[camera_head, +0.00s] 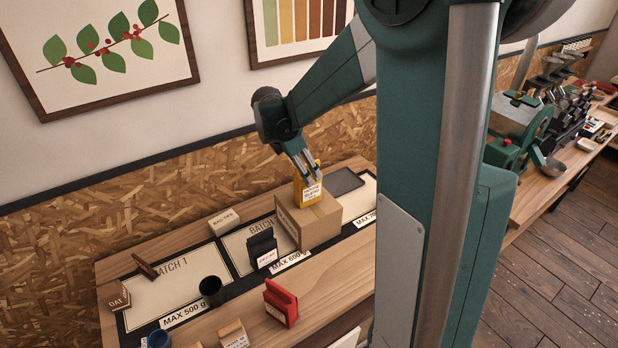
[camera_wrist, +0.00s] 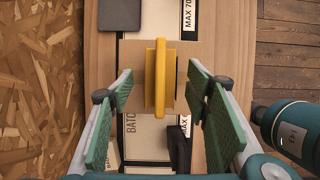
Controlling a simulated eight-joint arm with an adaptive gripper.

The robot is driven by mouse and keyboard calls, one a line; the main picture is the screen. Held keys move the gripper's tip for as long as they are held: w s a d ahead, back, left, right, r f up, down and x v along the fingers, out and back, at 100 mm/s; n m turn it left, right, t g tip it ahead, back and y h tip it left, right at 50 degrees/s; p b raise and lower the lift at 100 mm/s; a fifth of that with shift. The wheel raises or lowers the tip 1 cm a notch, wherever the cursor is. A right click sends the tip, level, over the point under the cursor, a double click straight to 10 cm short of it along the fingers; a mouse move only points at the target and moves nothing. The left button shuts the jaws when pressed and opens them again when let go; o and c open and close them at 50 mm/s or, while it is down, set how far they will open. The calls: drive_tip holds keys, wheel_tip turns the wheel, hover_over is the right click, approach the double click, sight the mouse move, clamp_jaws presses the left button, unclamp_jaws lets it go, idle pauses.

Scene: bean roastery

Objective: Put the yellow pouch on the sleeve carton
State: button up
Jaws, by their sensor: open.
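The yellow pouch (camera_head: 307,188) stands upright on top of the brown sleeve carton (camera_head: 318,224). In the wrist view the pouch (camera_wrist: 160,78) shows from above as a yellow shape on the carton's top (camera_wrist: 190,62). My gripper (camera_head: 312,172) is just above the pouch. In the wrist view its green fingers (camera_wrist: 162,93) are spread wide, one on each side of the pouch, with a gap on both sides. The gripper is open and empty.
A dark flat pad (camera_head: 346,181) lies behind the carton. A black pouch (camera_head: 262,246), a black cup (camera_head: 212,291) and a red pouch (camera_head: 281,302) stand on the table nearby. A bag-ties box (camera_head: 224,222) is to the left. Batch 1's pale field (camera_head: 185,285) has bare room.

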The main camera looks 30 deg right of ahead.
drive_tip(key=shift+v, duration=1.95)
drive_tip(key=shift+s, duration=0.1)
drive_tip(key=shift+s+a+r+m, duration=0.3)
drive_tip(key=shift+s+a+r, duration=0.05)
drive_tip(key=shift+a, duration=0.1)
drive_tip(key=s+a+r+m+t+y, duration=0.2)
drive_tip(key=s+a+m+t, duration=0.1)
drive_tip(key=s+a+m, duration=0.5)
drive_tip(key=s+a+r+m+t+y, duration=0.2)
drive_tip(key=s+a+m, duration=0.7)
drive_tip(key=s, duration=0.7)
drive_tip(key=a+r+t, duration=0.1)
drive_tip(key=a+t, duration=0.1)
drive_tip(key=a, duration=0.1)
drive_tip(key=shift+s+a+y, duration=0.3)
drive_tip(key=shift+s, duration=0.1)
